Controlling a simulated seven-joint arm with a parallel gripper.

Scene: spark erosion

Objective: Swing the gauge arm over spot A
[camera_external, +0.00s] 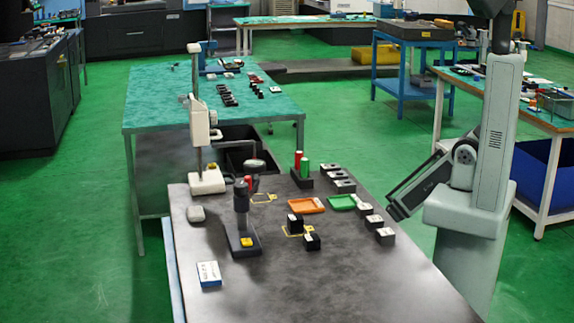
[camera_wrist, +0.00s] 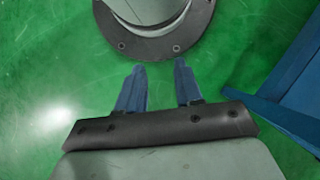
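A dark stand (camera_external: 241,215) with a black base and a yellow square on it stands on the left half of the dark table in the external view. A round dial-like head (camera_external: 255,166) shows near its top, beside a small red part (camera_external: 248,181); I take this as the gauge arm. One yellow-outlined spot (camera_external: 264,198) lies behind and right of the stand. Another yellow-outlined spot (camera_external: 287,235) lies to its right, partly covered by a black block (camera_external: 295,226). I cannot read which is A. My gripper (camera_wrist: 159,66) shows two blue fingers apart, nothing between them, away from the gauge.
A tall white instrument (camera_external: 204,150) stands behind the stand. An orange tray (camera_external: 306,205), a green tray (camera_external: 343,202), several dark blocks (camera_external: 374,222) and a red-and-green pair of cylinders (camera_external: 301,165) occupy the table's right and back. The front (camera_external: 330,285) is mostly clear.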

